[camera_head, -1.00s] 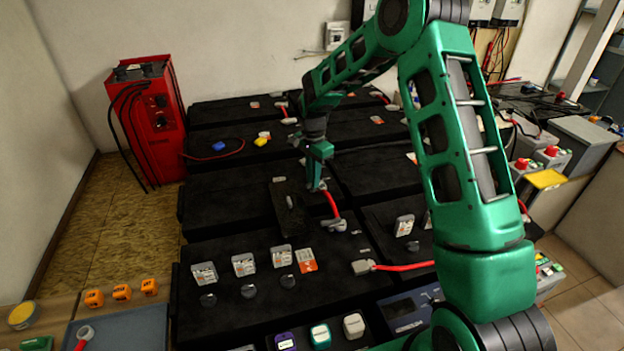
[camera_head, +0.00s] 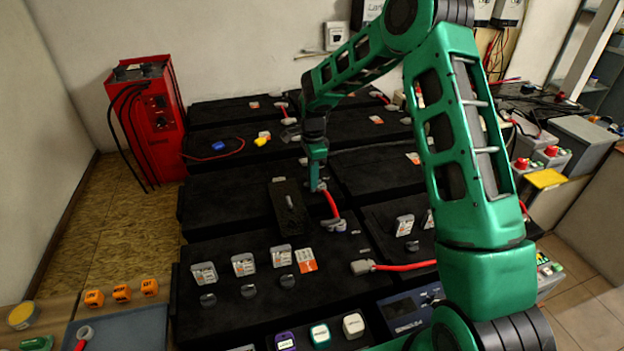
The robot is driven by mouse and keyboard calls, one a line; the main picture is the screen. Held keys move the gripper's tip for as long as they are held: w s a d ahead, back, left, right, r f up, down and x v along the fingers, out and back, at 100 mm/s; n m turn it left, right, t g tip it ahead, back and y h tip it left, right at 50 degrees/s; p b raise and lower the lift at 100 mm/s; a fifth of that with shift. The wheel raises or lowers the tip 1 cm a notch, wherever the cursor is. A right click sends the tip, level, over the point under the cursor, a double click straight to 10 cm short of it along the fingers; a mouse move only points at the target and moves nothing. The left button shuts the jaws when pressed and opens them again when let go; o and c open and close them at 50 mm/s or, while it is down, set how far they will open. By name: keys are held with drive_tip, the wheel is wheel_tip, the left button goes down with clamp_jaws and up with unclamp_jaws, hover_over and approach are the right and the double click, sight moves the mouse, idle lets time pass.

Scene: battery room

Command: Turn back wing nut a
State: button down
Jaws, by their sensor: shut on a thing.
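My gripper (camera_head: 318,184) points down at the far end of a short red cable (camera_head: 331,204) in the middle of the black batteries (camera_head: 225,190). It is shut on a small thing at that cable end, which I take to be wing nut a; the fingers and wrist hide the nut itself. The cable's near end has a grey lug (camera_head: 334,225) on the nearer battery. A dark plate (camera_head: 287,206) with a small grey piece on it lies just left of my gripper.
A red charger cabinet (camera_head: 148,120) stands at the left. Several clear-topped boxes and dark caps sit on the front battery. Another red cable (camera_head: 405,266) runs at the right. A blue-grey tray (camera_head: 125,330) and orange blocks (camera_head: 122,292) are at the front left.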

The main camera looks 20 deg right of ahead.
drive_tip(key=shift+w+a+r, duration=0.15)
drive_tip(key=shift+w+a, duration=0.1)
drive_tip(key=shift+a, duration=0.1)
drive_tip(key=c, duration=1.8)
unclamp_jaws()
drive_tip(key=shift+c, duration=0.2)
drive_tip(key=shift+s+d, duration=0.1)
drive_tip(key=shift+d, duration=0.05)
wheel_tip(320, 180, up, 11)
drive_tip(key=shift+f, duration=0.2)
drive_tip(key=shift+d, duration=0.1)
